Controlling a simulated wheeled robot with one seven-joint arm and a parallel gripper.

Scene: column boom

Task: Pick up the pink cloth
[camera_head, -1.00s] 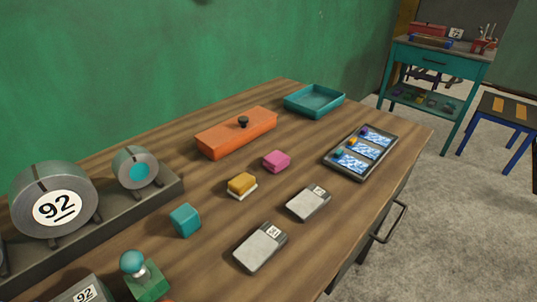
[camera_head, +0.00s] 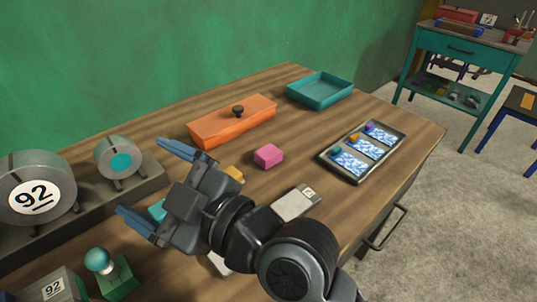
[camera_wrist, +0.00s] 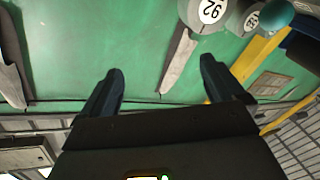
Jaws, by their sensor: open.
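The pink cloth (camera_head: 268,156) is a small, block-shaped pink piece. It lies on the wooden table (camera_head: 330,200) near the middle of the head view, in front of the orange lidded box. My gripper (camera_head: 139,176) is open and empty, its blue fingers pointing left, away from the cloth. The cloth is to the right of the fingers, and they do not touch it. In the wrist view my gripper (camera_wrist: 161,66) shows its two dark fingers spread apart. The cloth is not in the wrist view.
An orange box (camera_head: 232,122), a teal tray (camera_head: 320,90) and a tray with blue patterned panels (camera_head: 362,151) surround the cloth. My arm partly hides a yellow piece (camera_head: 234,172), a teal cube (camera_head: 157,211) and a grey case (camera_head: 297,203). Round weights (camera_head: 35,190) stand left.

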